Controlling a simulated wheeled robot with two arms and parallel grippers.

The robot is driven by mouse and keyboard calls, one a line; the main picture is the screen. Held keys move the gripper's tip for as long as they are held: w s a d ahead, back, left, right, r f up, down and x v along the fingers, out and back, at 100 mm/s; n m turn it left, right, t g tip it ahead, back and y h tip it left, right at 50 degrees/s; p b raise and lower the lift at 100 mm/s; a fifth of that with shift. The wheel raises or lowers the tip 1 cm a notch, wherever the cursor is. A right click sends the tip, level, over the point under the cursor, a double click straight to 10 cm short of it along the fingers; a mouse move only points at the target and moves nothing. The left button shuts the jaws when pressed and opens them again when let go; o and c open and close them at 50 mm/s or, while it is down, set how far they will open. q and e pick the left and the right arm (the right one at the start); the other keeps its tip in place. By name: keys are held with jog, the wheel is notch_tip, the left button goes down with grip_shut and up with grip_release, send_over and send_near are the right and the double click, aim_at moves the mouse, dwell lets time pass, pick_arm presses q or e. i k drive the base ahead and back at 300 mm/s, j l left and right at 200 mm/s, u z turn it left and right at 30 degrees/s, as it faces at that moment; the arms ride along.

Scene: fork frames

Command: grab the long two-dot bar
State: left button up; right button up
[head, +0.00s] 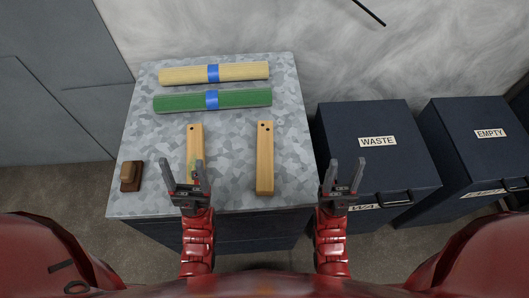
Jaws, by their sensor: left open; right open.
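Two light wooden bars lie on the grey speckled table, their lengths pointing away from me. The right bar (265,160) shows in full, with small dark dots at its far end that look like two. The left bar (195,143) also has small dark dots at its far end. Its near part is partly hidden behind my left gripper, so I cannot compare the lengths surely. My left gripper (182,170) is open and empty, over the near part of the left bar. My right gripper (345,172) is open and empty, off the table's right edge.
A green roll (240,98) and a cream roll (190,74), each with a blue band, lie across the table's far part. A brown block (131,176) sits at the left edge. Dark bins marked WASTE (345,125) and EMPTY (455,120) stand right.

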aim_at(266, 177)
jog(key=k+l+u, duration=0.15)
jog(key=l+u, duration=0.25)
jog(key=k+l+u, duration=0.25)
jog(key=l+u, duration=0.2)
jog(key=k+l+u, duration=0.25)
jog(key=u, duration=0.15)
